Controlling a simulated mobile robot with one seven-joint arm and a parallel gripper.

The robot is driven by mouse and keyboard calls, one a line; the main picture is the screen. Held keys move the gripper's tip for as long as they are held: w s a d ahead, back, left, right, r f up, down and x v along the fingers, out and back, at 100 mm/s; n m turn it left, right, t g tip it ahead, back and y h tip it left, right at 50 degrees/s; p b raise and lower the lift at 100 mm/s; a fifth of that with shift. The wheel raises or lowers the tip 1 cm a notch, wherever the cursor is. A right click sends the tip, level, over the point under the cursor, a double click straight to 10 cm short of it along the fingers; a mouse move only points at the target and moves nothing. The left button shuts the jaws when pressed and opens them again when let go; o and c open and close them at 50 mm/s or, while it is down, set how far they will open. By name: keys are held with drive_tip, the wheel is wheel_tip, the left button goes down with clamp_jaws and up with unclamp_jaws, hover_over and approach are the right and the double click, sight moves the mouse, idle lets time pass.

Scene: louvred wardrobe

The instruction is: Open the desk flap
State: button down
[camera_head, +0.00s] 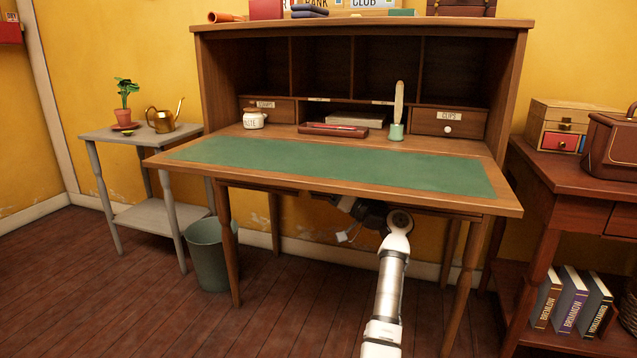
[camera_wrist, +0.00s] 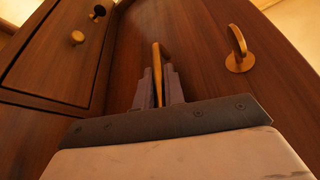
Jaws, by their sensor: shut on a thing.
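The desk flap (camera_head: 330,168) lies flat and lowered, its green writing surface facing up at the front of the wooden desk. My gripper (camera_wrist: 160,85) is shut on a brass handle (camera_wrist: 157,55) on a brown wooden panel in the wrist view. A second brass handle (camera_wrist: 240,62) stands on the same panel to its right. In the head view my arm reaches under the flap, and my gripper is mostly hidden below the flap's front edge.
Open compartments and small drawers (camera_head: 447,122) stand behind the flap, with a white jar (camera_head: 254,118) and a green pen cup (camera_head: 396,131). A green bin (camera_head: 207,255) and grey side table (camera_head: 140,132) are left. A side desk (camera_head: 575,180) is right.

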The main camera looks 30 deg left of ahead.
drive_tip(key=c, duration=1.5)
unclamp_jaws()
drive_tip(key=shift+s+d+r, duration=0.1)
drive_tip(key=shift+s+r, duration=0.1)
drive_tip(key=shift+r, duration=0.1)
drive_tip(key=p+v, duration=0.2)
drive_tip(key=v, duration=1.2)
drive_tip(key=shift+w+f+p, duration=0.1)
drive_tip(key=shift+f+p, duration=0.05)
drive_tip(key=shift+p, duration=0.15)
